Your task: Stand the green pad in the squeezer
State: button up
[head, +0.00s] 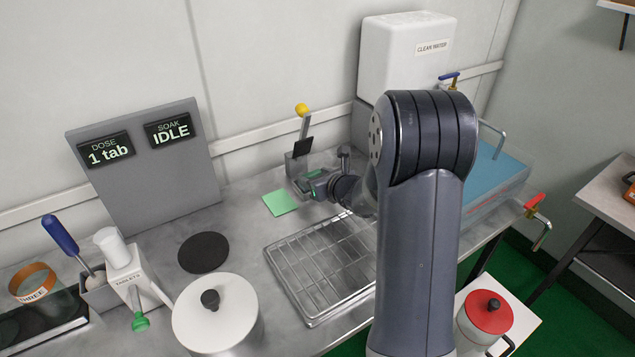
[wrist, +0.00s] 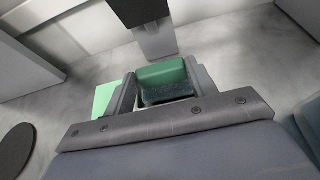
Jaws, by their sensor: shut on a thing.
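The green pad (wrist: 162,76) sits between the two fingers of my gripper (wrist: 165,88) in the wrist view; its top is green and its near face dark. My gripper (head: 311,184) is shut on the pad, just in front of the squeezer in the head view. The squeezer (head: 300,158) is a grey upright with a dark plate and a lever ending in a yellow knob (head: 301,110). In the wrist view the squeezer (wrist: 155,40) stands just beyond the pad, with a gap of bench visible. Its lower part is partly hidden by my gripper in the head view.
A flat light-green square (head: 280,202) lies on the bench left of my gripper. A wire rack (head: 318,272) lies in front, and a dark disc (head: 203,252) and white lidded pot (head: 216,310) are to the left. A clear-water tank (head: 403,60) stands behind.

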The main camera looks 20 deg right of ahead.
jog(key=shift+f, duration=0.5)
jog(key=shift+f, duration=0.15)
jog(key=o, duration=1)
jog(key=shift+r, duration=0.2)
jog(key=shift+s+r, duration=0.1)
jog(key=shift+s, duration=0.05)
jog(key=p+v, duration=0.1)
jog(key=v, duration=1)
jog(key=shift+s, duration=0.25)
